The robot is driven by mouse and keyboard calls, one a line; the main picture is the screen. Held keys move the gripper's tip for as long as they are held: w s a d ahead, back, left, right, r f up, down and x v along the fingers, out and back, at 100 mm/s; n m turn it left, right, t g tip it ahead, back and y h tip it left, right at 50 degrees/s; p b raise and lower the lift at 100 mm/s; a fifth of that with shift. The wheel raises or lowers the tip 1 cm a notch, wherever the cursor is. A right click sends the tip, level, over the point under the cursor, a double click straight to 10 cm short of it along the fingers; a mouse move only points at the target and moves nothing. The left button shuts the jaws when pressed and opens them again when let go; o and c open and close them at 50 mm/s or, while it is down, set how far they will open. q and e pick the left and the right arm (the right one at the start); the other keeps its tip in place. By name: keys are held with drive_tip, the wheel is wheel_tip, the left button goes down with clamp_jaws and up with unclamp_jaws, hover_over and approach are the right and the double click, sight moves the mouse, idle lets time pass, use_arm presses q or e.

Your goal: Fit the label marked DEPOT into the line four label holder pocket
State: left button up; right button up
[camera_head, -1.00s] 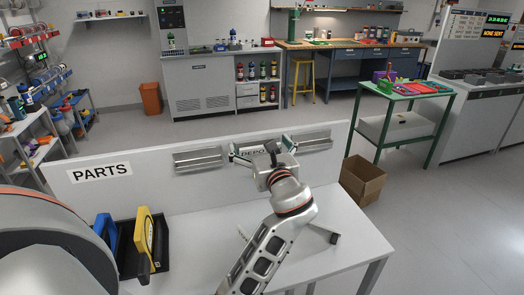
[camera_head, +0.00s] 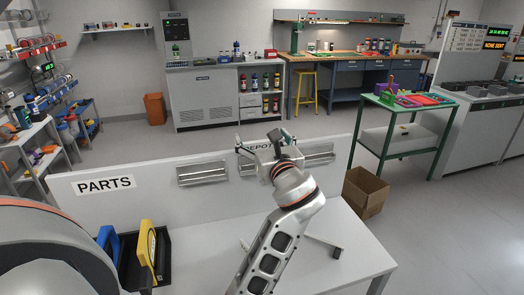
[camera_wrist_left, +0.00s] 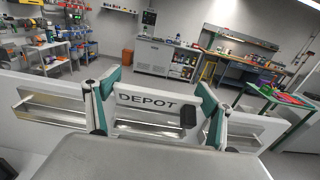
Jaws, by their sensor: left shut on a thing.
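My left gripper (camera_head: 264,146) is shut on the white label marked DEPOT (camera_wrist_left: 135,99). The label is upright, its lettering facing me. In the wrist view the fingers (camera_wrist_left: 155,105) grip it at its two sides. In the head view the arm covers most of the label. It is in front of and a little above the middle metal label holder pocket (camera_wrist_left: 150,130), at the white panel. One pocket is to its left (camera_head: 203,173) and another to its right (camera_head: 320,153). I cannot tell from the pictures which is line four, or whether label and pocket touch. My right gripper is not in view.
The white panel (camera_head: 150,190) marked PARTS stands along the back of the white table (camera_head: 215,235). A black tray (camera_head: 128,270) with blue and yellow items is at the table's left. A cardboard box (camera_head: 365,193) stands right of the table. A grey-black piece (camera_head: 323,245) lies on the tabletop.

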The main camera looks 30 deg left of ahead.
use_arm(q)
wheel_tip(320, 180, up, 14)
drive_tip(key=p, duration=0.1)
drive_tip(key=m+t+h, duration=0.2)
hover_over(271, 146)
drive_tip(key=s, duration=0.1)
drive_tip(key=f, duration=0.9)
drive_tip(key=shift+s+a+f, duration=0.1)
drive_tip(key=shift+a+f, duration=0.1)
drive_tip(key=shift+a, duration=0.2)
drive_tip(key=d+f+h, duration=0.1)
drive_tip(key=f, duration=0.1)
drive_tip(key=s+f+m+t+h, duration=0.1)
drive_tip(key=f, duration=0.1)
drive_tip(key=s+d+f+m+t+h, duration=0.1)
drive_tip(key=f, duration=0.2)
drive_tip(key=shift+s+d, duration=0.1)
drive_tip(key=shift+d, duration=0.25)
drive_tip(key=s+d+f+m+t+h, duration=0.2)
drive_tip(key=s+d+f+m+h, duration=0.4)
drive_tip(key=s+f, duration=0.5)
drive_tip(key=shift+s+d+f+h, duration=0.4)
drive_tip(key=shift+d+f+h, duration=0.25)
drive_tip(key=shift+d+h, duration=1)
drive_tip(key=shift+d+y, duration=0.25)
